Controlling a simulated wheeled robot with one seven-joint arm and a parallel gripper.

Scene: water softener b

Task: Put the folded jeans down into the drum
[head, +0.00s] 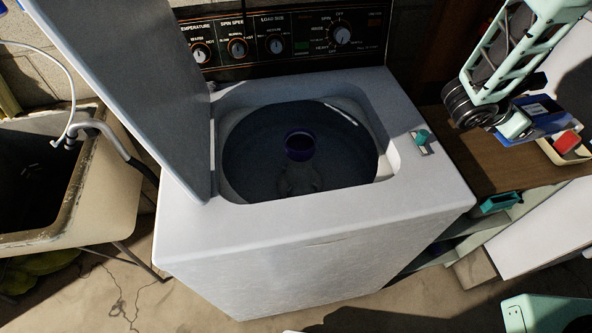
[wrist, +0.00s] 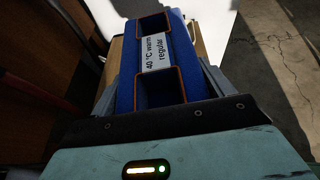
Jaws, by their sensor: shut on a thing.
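The folded jeans are a blue bundle (wrist: 182,92) with orange-edged pockets and a white label reading "40 °C warm regular", in the wrist view. My gripper (wrist: 163,80) is shut on them, a grey finger on each side. In the head view my gripper (head: 528,124) is at the upper right, over the wooden bench, with the blue jeans (head: 548,124) partly hidden by it. The washer's drum (head: 258,158) is open in the middle of the head view, well left of my gripper. A purple-topped agitator (head: 300,146) stands inside it.
The raised lid (head: 125,85) stands along the washer's left side. The control panel (head: 290,38) is behind the opening. A small teal piece (head: 422,138) sits on the right rim. A tray with a red item (head: 567,142) is on the bench (head: 470,165). A sink (head: 100,205) is at left.

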